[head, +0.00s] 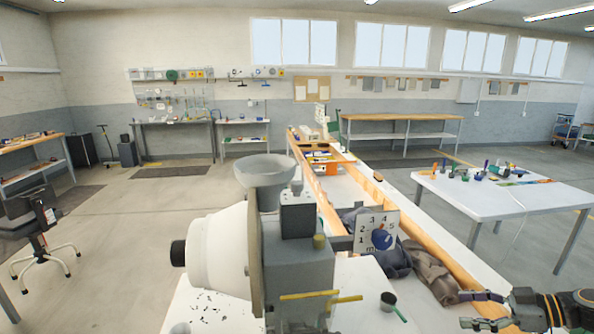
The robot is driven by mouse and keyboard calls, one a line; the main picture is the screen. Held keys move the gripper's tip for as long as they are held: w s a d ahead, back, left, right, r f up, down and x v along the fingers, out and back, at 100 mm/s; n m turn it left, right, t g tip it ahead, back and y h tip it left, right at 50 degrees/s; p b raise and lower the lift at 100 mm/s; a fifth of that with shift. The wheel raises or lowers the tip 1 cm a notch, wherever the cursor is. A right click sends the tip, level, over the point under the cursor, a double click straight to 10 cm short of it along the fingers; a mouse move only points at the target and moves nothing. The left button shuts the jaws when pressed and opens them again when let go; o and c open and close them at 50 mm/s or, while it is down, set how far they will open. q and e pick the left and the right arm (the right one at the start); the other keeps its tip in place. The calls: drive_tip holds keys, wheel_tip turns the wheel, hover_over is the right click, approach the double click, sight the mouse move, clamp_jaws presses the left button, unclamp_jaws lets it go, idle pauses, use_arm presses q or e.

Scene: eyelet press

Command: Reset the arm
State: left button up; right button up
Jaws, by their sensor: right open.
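The eyelet press (298,262) stands in the centre foreground, a grey block body with a white drum (217,252) on its left and a grey bowl-shaped hopper (265,170) on top. A numbered plate with a blue knob (382,238) sits at its right. My left gripper is out of view.
A small dark cup with a green handle (390,302) lies between press and right gripper. Crumpled dark and brown cloths (428,268) lie behind it on the long wood-edged bench. A white table (500,200) with several tools stands at the right. Dark bits litter the surface below the drum.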

drive_tip(key=s+a+f+m+g+h, duration=0.1)
drive_tip(key=s+a+f+g+h, duration=0.2)
drive_tip(key=s+a+f, duration=0.75)
drive_tip(key=s+a+f+m+g+h, duration=0.1)
drive_tip(key=s+a+f+g+h, duration=0.2)
drive_tip(key=s+a+f, duration=0.7)
drive_tip(key=w+d+r+m+t+h, duration=0.2)
drive_tip(key=w+r+m+h, duration=0.15)
drive_tip(key=m+h, duration=0.35)
wheel_tip(320, 180, down, 30)
drive_tip(key=s+d+y+b, duration=0.1)
drive_tip(key=d+b, duration=0.1)
drive_tip(key=b, duration=0.5)
use_arm(q)
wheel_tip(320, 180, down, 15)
drive_tip(key=b, duration=0.7)
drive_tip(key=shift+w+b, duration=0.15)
drive_tip(key=shift+b, duration=0.2)
use_arm(e)
drive_tip(key=s+f+g, duration=0.1)
drive_tip(key=s+f, duration=0.9)
drive_tip(key=f, duration=0.3)
drive_tip(key=s+d+f+m+g, duration=0.1)
drive_tip(key=s+f, duration=0.9)
drive_tip(key=f, duration=0.3)
drive_tip(key=shift+f, duration=0.4)
